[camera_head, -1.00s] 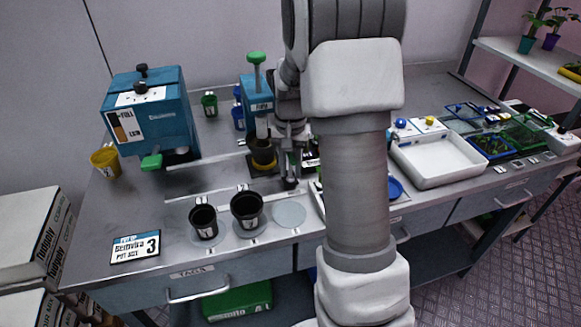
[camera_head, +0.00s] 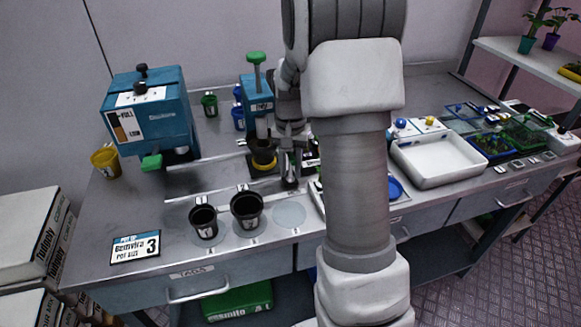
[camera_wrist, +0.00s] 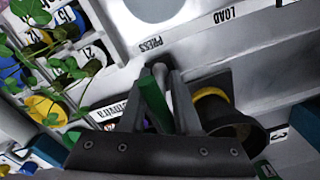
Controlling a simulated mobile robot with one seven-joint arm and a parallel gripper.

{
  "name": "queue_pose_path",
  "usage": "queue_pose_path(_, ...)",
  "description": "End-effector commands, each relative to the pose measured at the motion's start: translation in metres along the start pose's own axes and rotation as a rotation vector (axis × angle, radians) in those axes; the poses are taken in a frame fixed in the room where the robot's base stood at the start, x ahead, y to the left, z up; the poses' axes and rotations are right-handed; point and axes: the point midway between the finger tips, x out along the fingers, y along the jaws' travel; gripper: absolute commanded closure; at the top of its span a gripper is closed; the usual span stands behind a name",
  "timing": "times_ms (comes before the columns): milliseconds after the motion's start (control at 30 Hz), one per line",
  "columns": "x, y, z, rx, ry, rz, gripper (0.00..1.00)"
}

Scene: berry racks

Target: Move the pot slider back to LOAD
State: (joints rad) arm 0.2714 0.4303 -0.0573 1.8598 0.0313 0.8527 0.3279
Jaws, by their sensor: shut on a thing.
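The pot slider's dark plate with a yellow ring (camera_head: 263,166) sits under the blue press (camera_head: 258,95). A black pot (camera_wrist: 230,121) stands in the ring in the wrist view. My gripper (camera_head: 290,170) is low at the right side of the slider. The LOAD label (camera_wrist: 226,15) is farther right along the rail in that view.
Two black pots (camera_head: 204,221) (camera_head: 247,208) stand on the bench front. A blue filling machine (camera_head: 150,112) is at left, a white tray (camera_head: 438,160) at right. A plant tray (camera_wrist: 45,70) is left of my gripper in the wrist view.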

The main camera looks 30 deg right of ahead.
Motion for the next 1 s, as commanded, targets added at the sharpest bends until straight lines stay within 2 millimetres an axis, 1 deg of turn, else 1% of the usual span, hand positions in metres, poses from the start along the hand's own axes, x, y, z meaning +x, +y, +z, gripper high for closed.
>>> queue_pose_path(167,-0.001,0.000,-0.001,0.006,0.002,-0.001,1.00)
queue_pose_path(267,-0.001,-0.003,0.001,0.004,0.002,-0.002,1.00)
queue_pose_path(367,-0.002,-0.017,0.008,0.001,0.001,-0.002,1.00)
queue_pose_path(600,-0.002,-0.067,0.034,0.000,0.000,-0.001,1.00)
queue_pose_path(700,-0.002,-0.081,0.041,0.002,0.001,-0.002,1.00)
queue_pose_path(833,-0.001,-0.089,0.045,0.005,0.002,-0.002,1.00)
queue_pose_path(1000,-0.001,-0.090,0.045,0.006,0.002,-0.002,1.00)
